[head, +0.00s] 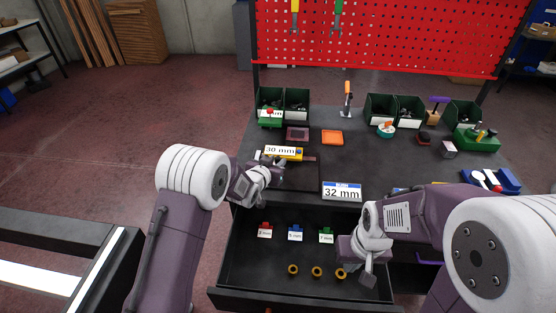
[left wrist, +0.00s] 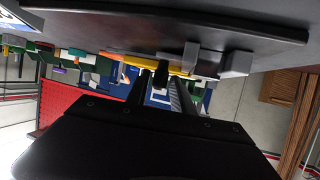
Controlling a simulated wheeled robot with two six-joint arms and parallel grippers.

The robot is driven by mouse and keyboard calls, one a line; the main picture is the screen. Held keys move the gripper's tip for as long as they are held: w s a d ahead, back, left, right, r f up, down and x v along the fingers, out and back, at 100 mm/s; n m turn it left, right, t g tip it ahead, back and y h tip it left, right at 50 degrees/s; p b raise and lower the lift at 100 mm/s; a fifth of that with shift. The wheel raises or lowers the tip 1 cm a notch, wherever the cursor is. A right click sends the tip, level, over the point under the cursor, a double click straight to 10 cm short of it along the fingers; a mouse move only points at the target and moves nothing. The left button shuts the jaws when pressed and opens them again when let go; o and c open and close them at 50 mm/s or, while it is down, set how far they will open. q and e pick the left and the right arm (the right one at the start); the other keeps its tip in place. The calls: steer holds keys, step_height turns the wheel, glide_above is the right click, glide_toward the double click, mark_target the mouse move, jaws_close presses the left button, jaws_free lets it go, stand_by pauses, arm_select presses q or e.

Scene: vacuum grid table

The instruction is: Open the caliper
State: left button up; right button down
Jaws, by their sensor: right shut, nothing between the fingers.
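A yellow piece with a white plate reading "30 mm" (head: 283,151) lies on the dark worktable; it appears to be the caliper. My left gripper (head: 274,170) is at its near side, with its fingers apart; contact cannot be told. In the left wrist view, the two dark fingers (left wrist: 158,82) have a gap between them, and a yellow bar (left wrist: 180,71) and a grey block (left wrist: 237,64) show beyond. A blue-edged plate reading "32 mm" (head: 342,191) stands to the right. My right gripper (head: 367,271) is shut and empty over the open drawer.
The open drawer (head: 258,270) holds small red, blue and green labelled pieces and several brass rings (head: 317,272). Green bins (head: 380,108), an orange tray (head: 332,138) and a green block (head: 478,140) stand at the back. A red pegboard (head: 400,40) rises behind.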

arm_select(q)
steer(key=shift+x, duration=1.05)
jaws_close()
stand_by(0.6)
